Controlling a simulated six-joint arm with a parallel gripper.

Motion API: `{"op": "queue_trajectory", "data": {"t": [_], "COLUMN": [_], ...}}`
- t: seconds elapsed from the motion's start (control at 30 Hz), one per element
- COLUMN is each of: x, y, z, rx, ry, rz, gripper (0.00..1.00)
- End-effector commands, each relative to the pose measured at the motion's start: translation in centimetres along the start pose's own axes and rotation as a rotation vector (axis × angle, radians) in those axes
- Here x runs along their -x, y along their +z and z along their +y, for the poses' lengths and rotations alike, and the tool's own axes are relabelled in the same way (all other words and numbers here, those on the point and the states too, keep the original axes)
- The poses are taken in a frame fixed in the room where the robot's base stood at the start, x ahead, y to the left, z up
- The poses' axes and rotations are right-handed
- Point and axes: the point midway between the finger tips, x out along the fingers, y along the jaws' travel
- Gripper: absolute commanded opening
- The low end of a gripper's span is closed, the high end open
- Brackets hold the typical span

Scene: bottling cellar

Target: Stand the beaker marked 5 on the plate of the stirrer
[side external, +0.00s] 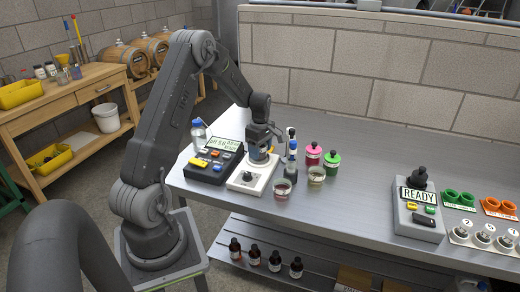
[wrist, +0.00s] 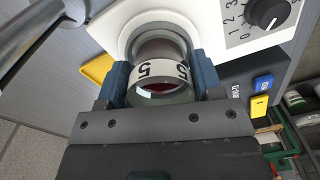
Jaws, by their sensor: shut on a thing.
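My gripper (side external: 262,147) is shut on the beaker marked 5 (wrist: 158,71), a clear glass with a white band and dark red contents. In the wrist view its two blue fingers hold the beaker from both sides. The white stirrer (side external: 248,182) stands near the left end of the bench, its knob toward the front. In the wrist view the stirrer (wrist: 216,32) shows behind the beaker, with the round plate around the beaker's far end. The beaker looks upright over the plate; I cannot tell whether its base touches.
A dark meter (side external: 205,171) with a display stands left of the stirrer. Jars with reddish (side external: 283,188) and pale (side external: 316,177) contents, pink-lidded (side external: 313,153) and green-lidded (side external: 332,161) jars stand to the right. A READY-display device (side external: 417,213) is farther right; bench between is clear.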

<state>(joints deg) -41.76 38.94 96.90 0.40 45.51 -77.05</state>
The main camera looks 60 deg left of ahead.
Motion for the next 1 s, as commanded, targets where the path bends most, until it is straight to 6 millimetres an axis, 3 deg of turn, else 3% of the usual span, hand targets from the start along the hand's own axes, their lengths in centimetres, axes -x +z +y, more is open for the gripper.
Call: {"op": "queue_trajectory", "data": {"t": [0.47, 0.5, 0.77, 0.93, 1.0], "x": [-0.51, -0.5, -0.49, -0.48, -0.5], "y": [0.0, -0.01, 0.0, 0.0, 0.0], "z": [0.03, 0.03, 0.02, 0.02, 0.01], "rx": [0.0, 0.0, 0.0, 0.0, 0.0], "ry": [0.0, 0.001, 0.0, 0.0, 0.0], "rz": [0.0, 0.0, 0.0, 0.0, 0.0], "gripper": [0.35, 0.63, 0.88, 0.9, 0.96]}}
